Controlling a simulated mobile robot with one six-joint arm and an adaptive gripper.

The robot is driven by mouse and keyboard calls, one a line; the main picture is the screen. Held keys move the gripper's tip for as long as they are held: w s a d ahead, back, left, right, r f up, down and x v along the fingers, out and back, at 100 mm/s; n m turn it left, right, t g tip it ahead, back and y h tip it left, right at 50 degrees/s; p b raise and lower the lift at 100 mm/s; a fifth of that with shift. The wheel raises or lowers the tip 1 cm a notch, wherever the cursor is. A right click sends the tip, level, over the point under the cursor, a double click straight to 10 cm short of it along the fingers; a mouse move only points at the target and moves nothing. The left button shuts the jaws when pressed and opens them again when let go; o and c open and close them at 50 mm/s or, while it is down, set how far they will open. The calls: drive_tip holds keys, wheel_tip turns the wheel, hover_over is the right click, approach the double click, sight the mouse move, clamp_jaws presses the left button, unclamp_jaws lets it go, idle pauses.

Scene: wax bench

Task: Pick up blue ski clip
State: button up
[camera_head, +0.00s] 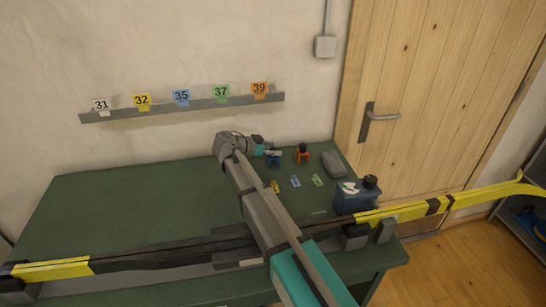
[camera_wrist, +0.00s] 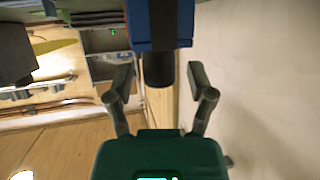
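The blue ski clip (camera_head: 274,161) stands on the back part of the green bench, just left of the orange ski clip (camera_head: 302,157). My gripper (camera_head: 268,152) is level and reaches the top of the blue clip from the left. In the wrist view the blue clip (camera_wrist: 160,22) is straight ahead, with its dark knob (camera_wrist: 158,69) pointing towards my palm. My open gripper (camera_wrist: 161,82) has one finger on each side of the knob, with a gap visible on both sides. The underside of the clip is out of the wrist view.
A grey block (camera_head: 332,163) and a dark blue canister (camera_head: 355,196) stand to the right. Small yellow, blue and green tags lie in front of the clips. A long yellow and black ski (camera_head: 410,211) runs across the bench front. The wall rail (camera_head: 190,107) holds numbered tags.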

clamp_jaws()
drive_tip(key=shift+r, duration=0.15)
wheel_tip(320, 180, up, 3)
drive_tip(key=p, duration=0.3)
drive_tip(key=shift+f, duration=0.2)
drive_tip(key=s+d+r+p, duration=0.3)
drive_tip(key=s+r+p, duration=0.7)
drive_tip(key=s, duration=0.3)
drive_tip(key=shift+s+d, duration=0.25)
drive_tip(key=shift+s, duration=0.05)
